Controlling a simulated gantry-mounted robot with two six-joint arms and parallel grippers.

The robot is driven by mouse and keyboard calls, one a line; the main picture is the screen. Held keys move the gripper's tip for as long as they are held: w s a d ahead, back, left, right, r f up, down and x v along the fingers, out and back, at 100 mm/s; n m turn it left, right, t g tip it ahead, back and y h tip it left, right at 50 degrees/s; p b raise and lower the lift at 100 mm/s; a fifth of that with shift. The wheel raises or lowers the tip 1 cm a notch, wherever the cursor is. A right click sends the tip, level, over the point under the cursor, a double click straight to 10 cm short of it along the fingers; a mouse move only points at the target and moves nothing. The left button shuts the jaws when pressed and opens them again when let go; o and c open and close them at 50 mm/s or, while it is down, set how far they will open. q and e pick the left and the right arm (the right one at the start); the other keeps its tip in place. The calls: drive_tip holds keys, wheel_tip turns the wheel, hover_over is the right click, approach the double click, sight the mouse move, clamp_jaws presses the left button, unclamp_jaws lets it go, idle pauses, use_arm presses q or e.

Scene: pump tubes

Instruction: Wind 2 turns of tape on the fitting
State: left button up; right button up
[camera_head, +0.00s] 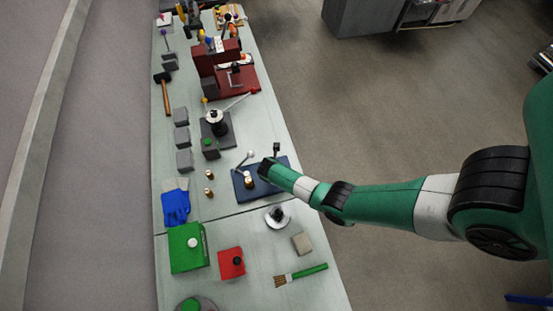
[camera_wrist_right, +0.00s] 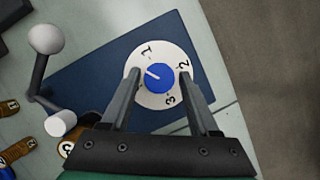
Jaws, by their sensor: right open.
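My right gripper (camera_head: 268,166) comes in from the right over a dark blue plate (camera_head: 240,188). In the right wrist view the gripper (camera_wrist_right: 160,75) is open, its fingers either side of a blue knob (camera_wrist_right: 159,78) on a white dial (camera_wrist_right: 146,58) marked 1, 2 and 3. The knob's white line points up-left, toward the 1. Whether the fingers touch the knob I cannot tell. I cannot make out any tape. My left gripper is not in view.
Two loose brass pieces (camera_head: 209,191) lie left of the plate. Blue gloves (camera_head: 175,206), a green box (camera_head: 187,262), a red box (camera_head: 231,264), a small dish (camera_head: 285,222) and a brush (camera_head: 312,270) are nearer. A black-and-grey stand (camera_head: 218,128) and red fixture (camera_head: 240,82) are farther back.

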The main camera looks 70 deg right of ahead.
drive_tip(key=shift+s+r+n, duration=0.1)
drive_tip(key=shift+r+n, duration=0.05)
drive_tip(key=shift+n, duration=0.35)
drive_tip(key=n+p, duration=0.1)
drive_tip(key=n+t+p, duration=0.1)
drive_tip(key=shift+s+r+n, duration=0.1)
drive_tip(key=shift+r+n, duration=0.05)
drive_tip(key=shift+n, duration=0.15)
drive_tip(key=shift+d+n+t+y+p, duration=0.1)
drive_tip(key=shift+n+t+y+p, duration=0.2)
drive_tip(key=shift+n+p, duration=0.15)
drive_tip(key=shift+f, duration=0.25)
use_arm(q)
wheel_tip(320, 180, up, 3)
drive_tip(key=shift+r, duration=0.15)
use_arm(e)
clamp_jaws()
